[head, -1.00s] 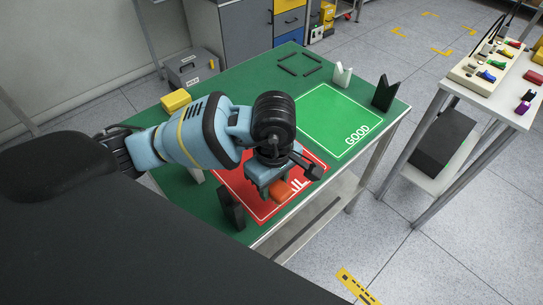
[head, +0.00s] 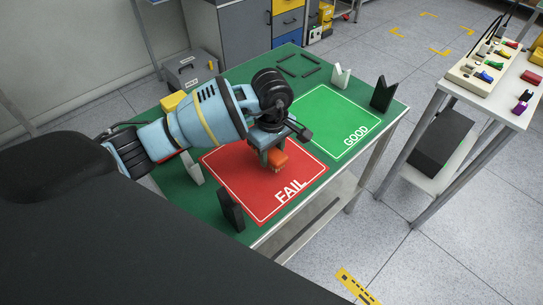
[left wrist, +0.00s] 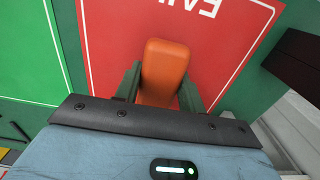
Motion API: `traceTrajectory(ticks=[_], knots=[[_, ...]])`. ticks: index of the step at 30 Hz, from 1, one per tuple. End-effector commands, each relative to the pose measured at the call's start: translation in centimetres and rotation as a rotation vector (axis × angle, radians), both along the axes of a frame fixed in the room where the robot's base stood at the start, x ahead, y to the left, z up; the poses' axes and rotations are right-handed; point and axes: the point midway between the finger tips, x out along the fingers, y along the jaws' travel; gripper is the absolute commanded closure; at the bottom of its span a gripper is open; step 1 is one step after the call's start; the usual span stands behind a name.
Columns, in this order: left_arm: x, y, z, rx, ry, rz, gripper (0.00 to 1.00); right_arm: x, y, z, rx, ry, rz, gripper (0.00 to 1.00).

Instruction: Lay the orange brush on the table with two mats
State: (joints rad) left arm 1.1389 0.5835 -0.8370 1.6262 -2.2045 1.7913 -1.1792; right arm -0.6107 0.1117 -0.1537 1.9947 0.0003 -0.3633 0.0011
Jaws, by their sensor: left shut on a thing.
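The orange brush (head: 277,160) is held in my left gripper (head: 270,154), above the red FAIL mat (head: 250,185). In the left wrist view the brush (left wrist: 163,72) sits between the two fingers (left wrist: 160,90), with the red mat (left wrist: 115,55) behind it. Whether the brush touches the mat I cannot tell. The green GOOD mat (head: 333,115) lies beside the red one on the green table (head: 240,75). The right gripper is not in view.
Dark notched blocks stand at the table's front edge (head: 231,211) and right corner (head: 383,95). A white notched block (head: 341,76) stands near the green mat. A yellow block (head: 172,102) lies at the left edge. A side table (head: 485,92) with a power strip stands at right.

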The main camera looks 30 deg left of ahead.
Motion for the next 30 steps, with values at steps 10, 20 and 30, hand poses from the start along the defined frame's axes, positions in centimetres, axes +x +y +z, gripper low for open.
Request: traceTrajectory(ticks=[10,20,30], knots=[[0.0,0.0,-2.0,-0.001,-0.002,0.001,0.84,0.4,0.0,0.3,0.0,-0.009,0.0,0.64],[0.0,0.0,-2.4,0.0,-0.001,0.0,0.46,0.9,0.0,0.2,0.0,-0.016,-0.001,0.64],[0.0,0.0,-2.3,0.0,-0.001,0.001,0.39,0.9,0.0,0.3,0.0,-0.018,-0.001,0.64]])
